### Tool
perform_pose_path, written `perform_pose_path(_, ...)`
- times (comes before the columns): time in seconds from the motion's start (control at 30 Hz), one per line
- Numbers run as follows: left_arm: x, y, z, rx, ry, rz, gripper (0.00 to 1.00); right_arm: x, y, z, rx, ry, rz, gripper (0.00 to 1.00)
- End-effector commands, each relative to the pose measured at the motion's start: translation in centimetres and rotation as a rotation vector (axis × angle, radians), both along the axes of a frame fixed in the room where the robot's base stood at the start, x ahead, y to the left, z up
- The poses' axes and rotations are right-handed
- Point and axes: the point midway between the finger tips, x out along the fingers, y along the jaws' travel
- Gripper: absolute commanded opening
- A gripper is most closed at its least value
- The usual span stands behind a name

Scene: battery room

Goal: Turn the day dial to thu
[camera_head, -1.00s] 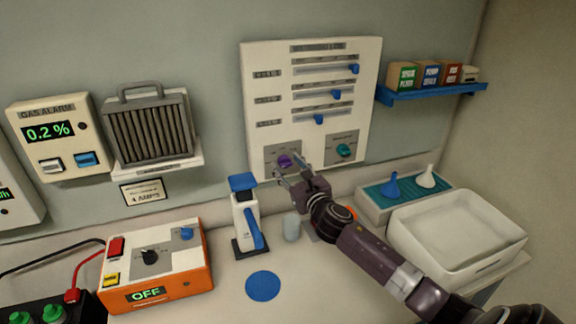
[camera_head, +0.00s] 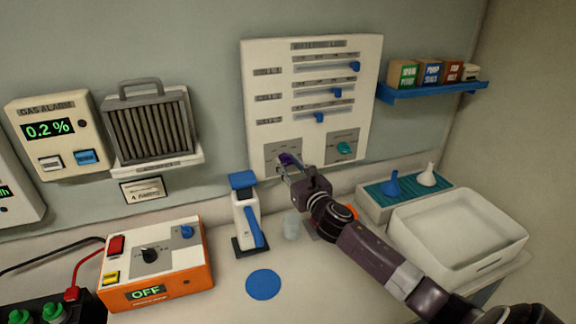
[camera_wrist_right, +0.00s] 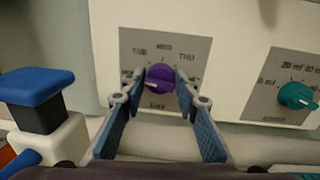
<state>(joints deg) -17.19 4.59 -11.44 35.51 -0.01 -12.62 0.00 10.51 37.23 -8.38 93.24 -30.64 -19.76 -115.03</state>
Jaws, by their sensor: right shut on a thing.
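The purple day dial (camera_head: 289,158) sits low on the left of the white wall panel (camera_head: 262,100). The right wrist view shows the dial (camera_wrist_right: 152,78) close up, on a grey plate (camera_wrist_right: 192,48) with day labels. TUE is at its upper left, WED at the top and THU at its upper right. A pale mark on the dial faces left, slightly downward, away from THU. My right gripper (camera_head: 285,168) is at the dial, its fingers shut on the dial's sides; they also show in the wrist view (camera_wrist_right: 155,84). My left gripper is not in view.
A teal knob (camera_head: 344,148) is right of the dial, with blue sliders above. A blue-topped white dispenser (camera_head: 244,205) stands on the counter, left of my right gripper. A clear cup (camera_head: 291,226) is beneath my right arm. A white basin (camera_head: 458,244) stands at right.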

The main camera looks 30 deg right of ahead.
Motion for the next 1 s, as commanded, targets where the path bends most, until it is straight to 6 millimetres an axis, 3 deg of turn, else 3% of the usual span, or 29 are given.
perform_pose_path(1.0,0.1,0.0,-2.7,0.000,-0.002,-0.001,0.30,0.0,-0.2,-0.4,0.925,-0.222,-0.001,0.04)
